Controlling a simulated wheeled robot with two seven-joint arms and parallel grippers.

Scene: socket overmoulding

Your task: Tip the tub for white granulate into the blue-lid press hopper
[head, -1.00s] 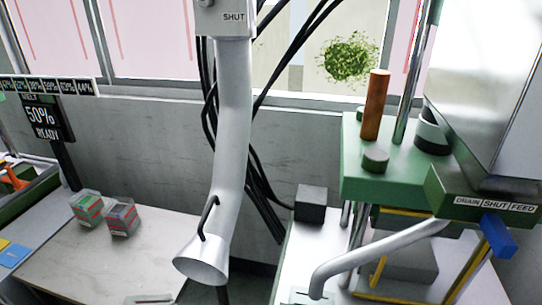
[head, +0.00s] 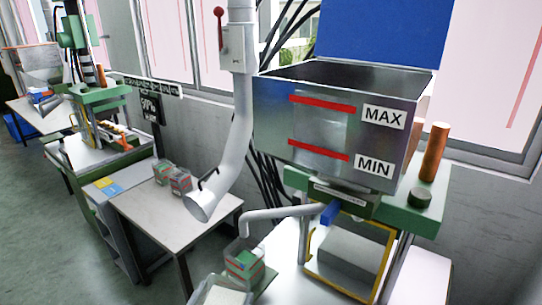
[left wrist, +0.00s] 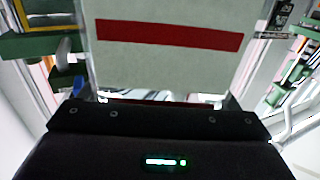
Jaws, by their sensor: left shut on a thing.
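The press hopper (head: 325,115) is a metal box with a window marked MAX and MIN by red bands. Its blue lid (head: 380,30) stands raised at the back, and the top is open. A clear tub (head: 216,292) with pale granulate is cut by the bottom edge of the head view, lower than the hopper and left of it. In the left wrist view, the tub wall (left wrist: 165,72) with a red band fills the space before my left gripper (left wrist: 155,103). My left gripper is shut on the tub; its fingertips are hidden. My right gripper is not in view.
A bent pipe (head: 290,211) with a blue handle (head: 329,214) comes from below the hopper, over a small green-red box (head: 244,264). A grey hose (head: 240,120) hangs left of the hopper. Two small boxes (head: 172,178) stand on a side table (head: 180,222). An orange rod (head: 434,150) rises at right.

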